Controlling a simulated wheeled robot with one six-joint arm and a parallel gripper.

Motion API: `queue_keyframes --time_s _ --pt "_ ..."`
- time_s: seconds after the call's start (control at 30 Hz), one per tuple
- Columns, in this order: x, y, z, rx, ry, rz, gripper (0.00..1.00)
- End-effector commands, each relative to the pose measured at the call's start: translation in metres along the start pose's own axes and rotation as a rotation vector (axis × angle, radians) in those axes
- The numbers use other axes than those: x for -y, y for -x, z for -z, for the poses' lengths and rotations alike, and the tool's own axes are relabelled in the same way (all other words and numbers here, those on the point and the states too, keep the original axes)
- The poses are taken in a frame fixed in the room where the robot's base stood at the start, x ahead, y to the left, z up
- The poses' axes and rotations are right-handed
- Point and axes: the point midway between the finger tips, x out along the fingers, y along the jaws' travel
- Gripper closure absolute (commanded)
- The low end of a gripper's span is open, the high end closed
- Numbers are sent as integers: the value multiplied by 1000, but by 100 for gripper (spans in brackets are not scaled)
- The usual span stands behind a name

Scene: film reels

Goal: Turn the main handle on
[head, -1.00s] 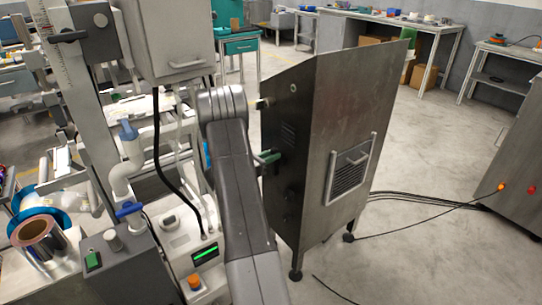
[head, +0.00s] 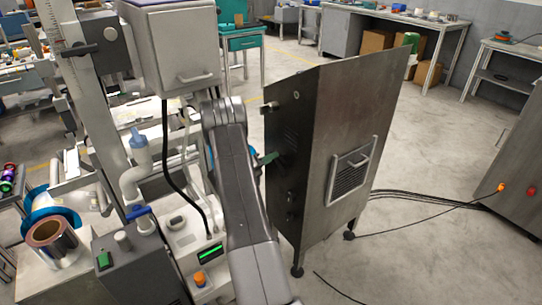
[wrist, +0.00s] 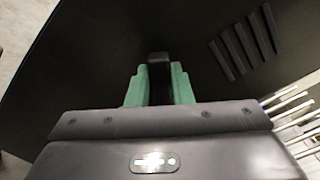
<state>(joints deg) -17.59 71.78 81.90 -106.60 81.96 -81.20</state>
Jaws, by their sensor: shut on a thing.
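A tall metal cabinet (head: 340,130) stands right of my arm, its dark side panel facing my gripper. In the wrist view, a black handle (wrist: 158,68) stands out from this dark panel (wrist: 110,40). My gripper (wrist: 159,88) has green fingers, one on each side of the handle, and is shut on it. The handle looks upright in that picture. In the head view, my gripper (head: 266,160) shows only as a bit of green at the panel. My arm hides most of it, and I cannot make out the handle there.
Vent slots (wrist: 243,45) lie right of the handle. A machine with a grey box (head: 170,45) and a green-lit display (head: 210,254) stands close on the left. A shiny film reel (head: 55,240) is at far left.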

Motion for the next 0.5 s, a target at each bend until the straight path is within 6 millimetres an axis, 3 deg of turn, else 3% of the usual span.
queue_keyframes --time_s 0.5 --pt "-14 0 3 1 436 -1 100"
